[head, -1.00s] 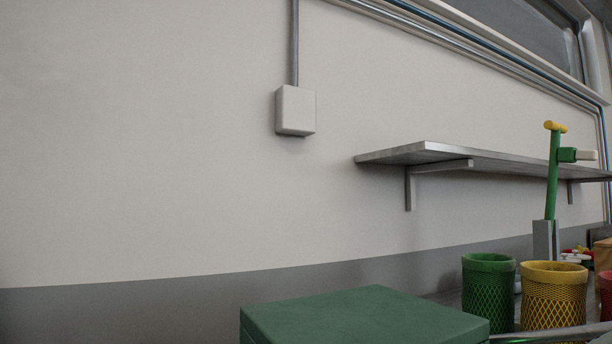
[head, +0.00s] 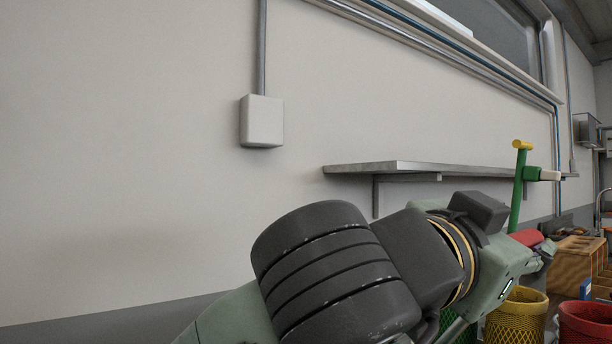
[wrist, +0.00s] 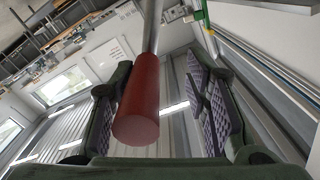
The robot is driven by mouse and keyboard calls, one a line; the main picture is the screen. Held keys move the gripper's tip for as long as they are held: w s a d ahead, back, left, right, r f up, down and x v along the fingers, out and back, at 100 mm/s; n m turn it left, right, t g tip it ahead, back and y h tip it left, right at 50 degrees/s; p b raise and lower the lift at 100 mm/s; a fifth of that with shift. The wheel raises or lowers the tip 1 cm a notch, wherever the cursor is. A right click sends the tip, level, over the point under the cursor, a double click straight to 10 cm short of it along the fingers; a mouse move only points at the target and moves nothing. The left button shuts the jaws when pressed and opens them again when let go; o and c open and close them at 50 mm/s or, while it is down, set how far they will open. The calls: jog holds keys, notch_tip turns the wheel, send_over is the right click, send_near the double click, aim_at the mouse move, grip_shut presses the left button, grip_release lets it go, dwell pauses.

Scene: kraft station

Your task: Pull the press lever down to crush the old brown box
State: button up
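The red grip of a metal press lever (wrist: 137,105) fills the middle of the wrist view, its rounded end towards me and its rod running up and away. My gripper (wrist: 158,62) is open around it, one padded finger on each side. A gap shows on the right; the grip overlaps the left finger, so contact there cannot be told. In the head view the red grip (head: 526,237) shows at the end of my arm, close to the gripper (head: 543,252). The old brown box cannot be made out; my arm covers much of the lower right.
A green post with a yellow crossbar (head: 518,185) stands behind the grip, near the wall shelf (head: 400,169). A yellow mesh bin (head: 517,315) and a red bin (head: 588,320) stand below. A wooden crate (head: 572,268) is at right. A white wall box (head: 261,122) hangs left.

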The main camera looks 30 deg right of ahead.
jog(key=w+r+n+p, duration=0.2)
jog(key=w+r+n, duration=0.2)
jog(key=w, duration=0.7)
jog(key=shift+w+a+n, duration=0.25)
jog(key=shift+a+n, duration=0.15)
jog(key=shift+a, duration=0.05)
jog(key=shift+r, duration=0.1)
jog(key=s+a, duration=0.1)
jog(key=a, duration=1.1)
jog(key=shift+a+p, duration=0.25)
jog(key=shift+p, duration=0.2)
jog(key=shift+c, duration=0.2)
